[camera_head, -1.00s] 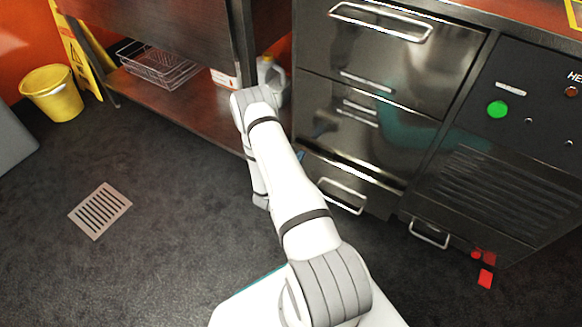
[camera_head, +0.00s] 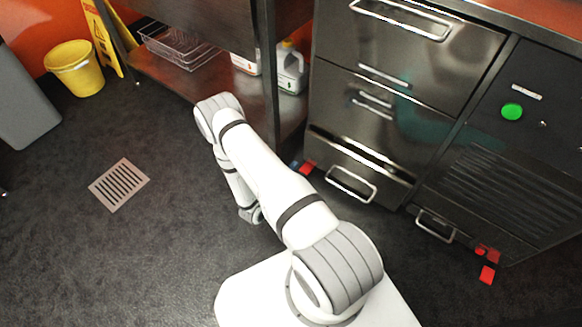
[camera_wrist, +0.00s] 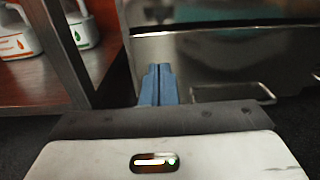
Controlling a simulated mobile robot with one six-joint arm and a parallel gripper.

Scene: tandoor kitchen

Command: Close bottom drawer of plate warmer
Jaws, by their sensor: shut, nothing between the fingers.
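The plate warmer is a steel cabinet with a stack of drawers. Its bottom drawer (camera_head: 325,150) stands out a little, with a dark gap along its top edge. The drawer's bar handle (camera_head: 350,185) faces the floor area. In the wrist view my gripper (camera_wrist: 158,70) has its blue fingers together and empty. They point at a steel front (camera_wrist: 240,55), left of a bar handle (camera_wrist: 235,92). I cannot tell whether the fingertips touch the steel. In the head view my forearm hides most of the gripper.
A steel table leg (camera_head: 268,80) stands left of the warmer, with jugs (camera_head: 290,70) on the shelf behind it. Another low handle (camera_head: 435,226) sticks out at right. The floor around the drain grate (camera_head: 119,185) is clear. A yellow bucket (camera_head: 75,68) stands farther left.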

